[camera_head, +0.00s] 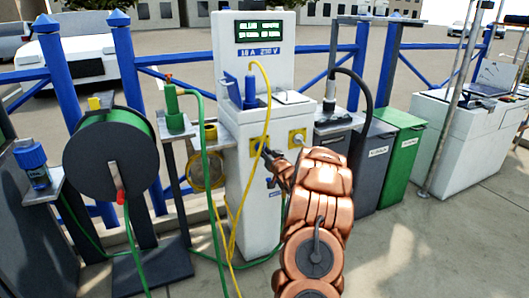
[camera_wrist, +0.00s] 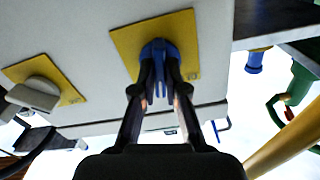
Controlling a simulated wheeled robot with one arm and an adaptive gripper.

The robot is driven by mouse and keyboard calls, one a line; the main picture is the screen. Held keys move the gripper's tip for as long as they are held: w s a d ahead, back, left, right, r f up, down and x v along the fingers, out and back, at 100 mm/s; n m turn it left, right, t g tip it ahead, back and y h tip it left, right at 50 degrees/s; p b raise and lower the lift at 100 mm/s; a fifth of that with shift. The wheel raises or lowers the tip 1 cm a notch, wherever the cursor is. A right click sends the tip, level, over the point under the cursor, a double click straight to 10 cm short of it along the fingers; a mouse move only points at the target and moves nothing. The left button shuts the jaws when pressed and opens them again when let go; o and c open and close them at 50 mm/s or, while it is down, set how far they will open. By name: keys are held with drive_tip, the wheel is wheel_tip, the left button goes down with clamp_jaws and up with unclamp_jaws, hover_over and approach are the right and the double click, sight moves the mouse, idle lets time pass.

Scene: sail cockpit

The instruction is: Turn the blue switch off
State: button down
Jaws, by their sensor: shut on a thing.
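The blue switch (camera_wrist: 157,47) is on a yellow plate (camera_wrist: 184,32) on the white pedestal (camera_head: 250,205). My gripper (camera_wrist: 161,75) has its two dark fingers closed on the blue switch, one on each side. In the head view my gripper (camera_head: 268,156) reaches the left yellow plate (camera_head: 256,147) from the lower right, and the blue switch is hidden or too small to make out there. The mark beside the switch is too small to read.
A second yellow plate with a pale switch (camera_head: 298,138) is to the right on the pedestal. A yellow cable (camera_head: 240,190) hangs close left of my gripper. A green hose reel (camera_head: 108,155) stands left. Grey and green bins (camera_head: 402,150) stand right.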

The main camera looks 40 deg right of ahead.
drive_tip(key=shift+f+n+b, duration=0.1)
drive_tip(key=shift+n+b, duration=2.55)
drive_tip(key=shift+n, duration=3.05)
drive_tip(key=c, duration=1.2)
unclamp_jaws()
drive_tip(key=v, duration=1.2)
